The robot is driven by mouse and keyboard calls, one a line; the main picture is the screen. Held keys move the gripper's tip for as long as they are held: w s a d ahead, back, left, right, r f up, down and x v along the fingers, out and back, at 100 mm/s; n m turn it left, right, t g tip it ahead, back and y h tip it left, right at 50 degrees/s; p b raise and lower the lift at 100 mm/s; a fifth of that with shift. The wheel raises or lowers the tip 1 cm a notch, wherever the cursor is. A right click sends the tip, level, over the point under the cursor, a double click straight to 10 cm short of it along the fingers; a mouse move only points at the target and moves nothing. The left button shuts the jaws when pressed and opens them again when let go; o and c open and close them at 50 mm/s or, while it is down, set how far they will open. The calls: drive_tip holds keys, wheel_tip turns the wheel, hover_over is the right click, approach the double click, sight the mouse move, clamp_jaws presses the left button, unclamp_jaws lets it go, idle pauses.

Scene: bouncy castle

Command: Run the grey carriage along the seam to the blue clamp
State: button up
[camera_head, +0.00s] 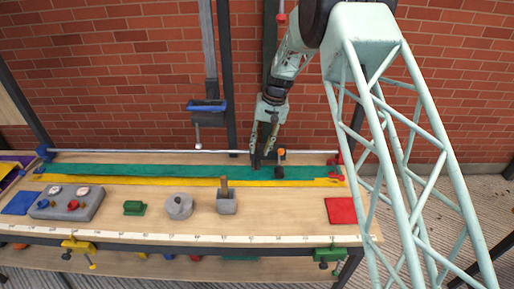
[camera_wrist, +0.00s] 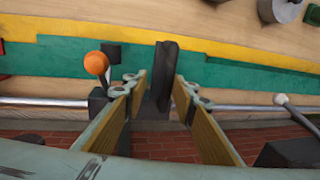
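The dark grey carriage (camera_head: 257,158) sits on a thin metal rail behind the green strip. In the wrist view its upright dark fin (camera_wrist: 164,75) stands between my fingers, and an orange-knobbed part (camera_wrist: 96,63) is just left of them. My gripper (camera_head: 264,148) is lowered over the rail near its right part; in the wrist view (camera_wrist: 160,82) the fingers are parted around the fin, with a narrow gap at its left. Contact on the right is unclear. The blue clamp (camera_head: 45,153) holds the rail's far left end. The seam (camera_head: 140,178) runs between green and yellow strips.
A red clamp (camera_head: 335,160) is at the rail's right end. A blue-topped fixture (camera_head: 207,106) hangs above the rail, its ball-ended rod (camera_head: 198,140) reaching down close to it. A grey block (camera_head: 227,205), grey cylinder (camera_head: 179,206) and control box (camera_head: 67,203) stand in front.

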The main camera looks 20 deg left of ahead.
drive_tip(key=w+d, duration=0.3)
drive_tip(key=d, duration=0.4)
drive_tip(key=w+d+r, duration=0.1)
drive_tip(key=d+r, duration=0.1)
drive_tip(key=r, duration=0.4)
drive_tip(key=w+d+r+p, duration=0.1)
drive_tip(key=d+r, duration=0.1)
drive_tip(key=r, duration=0.5)
drive_tip(key=shift+d+r+p, duration=0.25)
drive_tip(key=shift+d+p, duration=0.05)
drive_tip(key=shift+d, duration=0.1)
drive_tip(key=shift+w, duration=0.1)
drive_tip(key=a+p, duration=0.1)
drive_tip(key=s+a+p, duration=0.1)
drive_tip(key=a+p, duration=0.1)
drive_tip(key=shift+s+a+p, duration=0.35)
drive_tip(key=shift+a+p, duration=0.05)
